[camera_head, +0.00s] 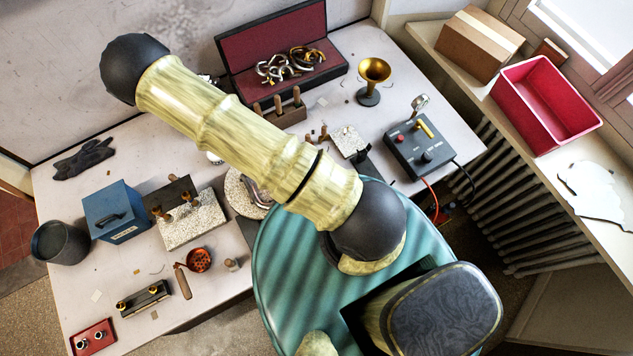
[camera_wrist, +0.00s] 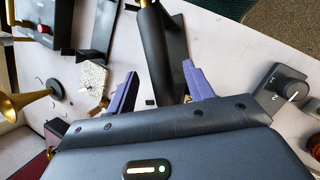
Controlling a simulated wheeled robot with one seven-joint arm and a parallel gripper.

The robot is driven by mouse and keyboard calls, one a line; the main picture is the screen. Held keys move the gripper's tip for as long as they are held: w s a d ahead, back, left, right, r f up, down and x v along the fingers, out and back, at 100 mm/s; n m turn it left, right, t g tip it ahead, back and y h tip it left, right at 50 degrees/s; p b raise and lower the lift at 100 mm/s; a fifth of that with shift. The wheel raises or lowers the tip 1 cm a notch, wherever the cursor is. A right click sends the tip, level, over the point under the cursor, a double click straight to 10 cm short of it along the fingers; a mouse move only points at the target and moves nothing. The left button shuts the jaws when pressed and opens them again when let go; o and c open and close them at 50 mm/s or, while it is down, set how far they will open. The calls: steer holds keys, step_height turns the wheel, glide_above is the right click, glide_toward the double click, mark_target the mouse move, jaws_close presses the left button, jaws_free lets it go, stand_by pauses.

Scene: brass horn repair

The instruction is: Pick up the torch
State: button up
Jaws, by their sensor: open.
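In the wrist view, a dark, round-bodied tool with a brass upper part, which looks like the torch (camera_wrist: 160,45), reaches down from the top edge between my fingers. Its lower end passes behind my gripper's housing. My gripper (camera_wrist: 160,87) is open, with one purple finger on each side of the dark body. I cannot tell whether either finger touches it. A flat dark grey piece (camera_wrist: 178,38) lies just right of it. In the head view my arm crosses the middle, and I can make out neither the torch nor my gripper there.
A control box (camera_head: 420,148) with cables stands on the right of the bench, near a brass bell on a stand (camera_head: 373,78). A long red-lined case (camera_head: 240,75) lies open at the back. A blue box (camera_head: 115,212) and a dark pot (camera_head: 60,243) are at the left.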

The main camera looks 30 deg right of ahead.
steer(key=shift+p+x, duration=0.65)
steer(key=shift+x, duration=0.95)
steer(key=shift+s, duration=0.1)
steer(key=shift+c, duration=0.2)
steer(key=c, duration=1)
